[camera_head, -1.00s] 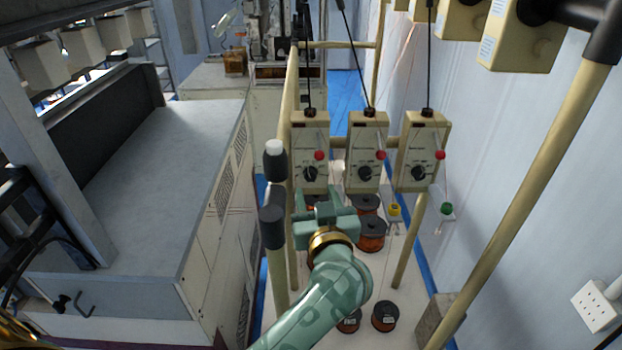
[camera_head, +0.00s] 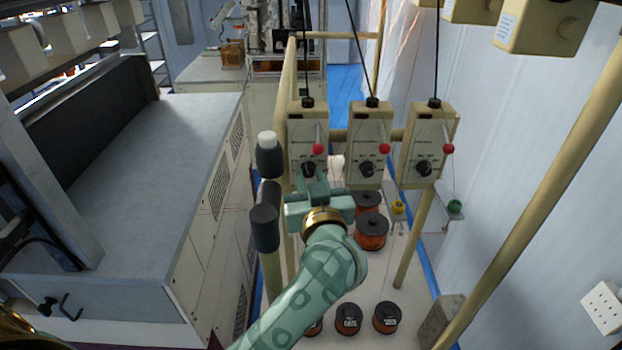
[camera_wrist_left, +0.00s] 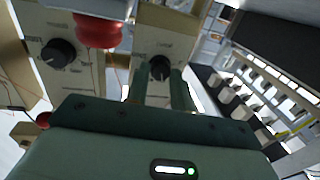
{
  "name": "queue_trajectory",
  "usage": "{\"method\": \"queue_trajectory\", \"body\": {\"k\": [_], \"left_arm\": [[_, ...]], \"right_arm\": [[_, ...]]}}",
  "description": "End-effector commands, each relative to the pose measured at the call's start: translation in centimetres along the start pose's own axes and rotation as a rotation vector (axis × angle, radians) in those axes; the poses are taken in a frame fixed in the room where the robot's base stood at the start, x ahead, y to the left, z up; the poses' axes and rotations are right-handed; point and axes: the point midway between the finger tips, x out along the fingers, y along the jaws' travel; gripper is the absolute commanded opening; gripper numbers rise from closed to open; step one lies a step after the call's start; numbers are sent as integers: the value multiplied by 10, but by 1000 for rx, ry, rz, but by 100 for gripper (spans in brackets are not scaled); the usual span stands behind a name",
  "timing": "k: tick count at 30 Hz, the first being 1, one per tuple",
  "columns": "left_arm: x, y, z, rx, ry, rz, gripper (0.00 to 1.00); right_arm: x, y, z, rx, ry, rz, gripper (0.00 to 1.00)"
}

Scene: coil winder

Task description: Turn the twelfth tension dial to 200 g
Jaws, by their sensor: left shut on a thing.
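Three beige tension units hang in a row in the head view: a left one (camera_head: 307,128), a middle one (camera_head: 371,140) and a right one (camera_head: 428,140). Each has a black dial and a red ball. My left gripper (camera_head: 312,177) is at the lower front of the left unit. In the left wrist view my gripper's two fingers (camera_wrist_left: 160,88) stand on either side of a black dial (camera_wrist_left: 158,68) and are shut on it. The dial's scale is too small to read. A neighbouring dial (camera_wrist_left: 58,52) and a red ball (camera_wrist_left: 98,30) show at left. My right gripper is out of view.
Copper wire spools (camera_head: 370,232) stand on the white surface below the units. A beige frame post (camera_head: 520,200) slants along the right. A grey-topped cabinet (camera_head: 140,190) fills the left. A black-capped post (camera_head: 266,200) stands close left of my gripper.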

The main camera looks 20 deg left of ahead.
Motion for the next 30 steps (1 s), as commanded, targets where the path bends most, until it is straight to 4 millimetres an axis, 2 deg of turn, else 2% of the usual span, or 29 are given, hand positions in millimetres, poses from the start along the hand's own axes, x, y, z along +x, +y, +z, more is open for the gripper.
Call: {"method": "queue_trajectory", "body": {"k": [8,21,30], "left_arm": [[0,-1,-3,-79,-16,-2,1],[0,-1,-4,-407,-67,-4,1],[0,-2,-3,-594,-94,-4,1]], "right_arm": [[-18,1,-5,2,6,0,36],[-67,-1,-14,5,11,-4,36],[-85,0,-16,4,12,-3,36]]}}
